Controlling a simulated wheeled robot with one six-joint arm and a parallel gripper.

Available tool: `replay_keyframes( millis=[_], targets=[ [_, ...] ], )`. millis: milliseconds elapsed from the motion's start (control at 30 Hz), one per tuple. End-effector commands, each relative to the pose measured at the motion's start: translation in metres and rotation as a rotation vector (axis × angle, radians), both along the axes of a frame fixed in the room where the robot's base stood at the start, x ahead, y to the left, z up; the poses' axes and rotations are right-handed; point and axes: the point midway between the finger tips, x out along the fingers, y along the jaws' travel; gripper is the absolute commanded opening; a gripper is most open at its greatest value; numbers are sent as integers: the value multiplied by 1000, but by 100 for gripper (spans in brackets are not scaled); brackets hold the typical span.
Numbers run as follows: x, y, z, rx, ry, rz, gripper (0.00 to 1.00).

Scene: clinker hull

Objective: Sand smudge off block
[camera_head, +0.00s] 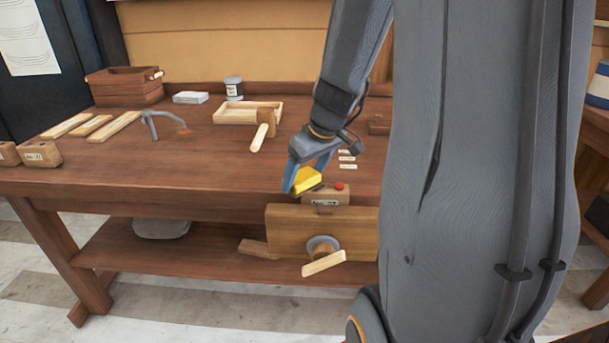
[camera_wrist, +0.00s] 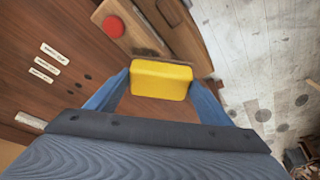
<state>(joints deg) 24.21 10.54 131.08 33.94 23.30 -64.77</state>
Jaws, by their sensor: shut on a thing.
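My gripper (camera_head: 304,181) is shut on a yellow sanding block (camera_head: 307,180), which shows between the blue fingers in the wrist view (camera_wrist: 161,80). A light wooden block (camera_head: 325,197) with a label sits at the front vise (camera_head: 320,232). A red round spot (camera_head: 339,186) is on its top, also clear in the wrist view (camera_wrist: 113,25). The yellow block is close above the left end of the wooden block; I cannot tell whether they touch. A dark mark (camera_wrist: 146,52) shows on the wooden block near the yellow block's edge, but its outline is unclear.
Small labels (camera_head: 347,160) lie behind the vise. Labelled blocks (camera_head: 40,153) stand at the left. The middle front of the bench is clear.

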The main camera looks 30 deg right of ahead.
Motion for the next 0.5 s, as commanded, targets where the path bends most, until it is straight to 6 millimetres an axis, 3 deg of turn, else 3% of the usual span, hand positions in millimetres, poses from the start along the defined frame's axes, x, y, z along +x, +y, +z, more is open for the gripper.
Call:
replay_keyframes(
  millis=[500],
  targets=[
    [-7,-12,-3,0,-1,-4,56]
  ],
)
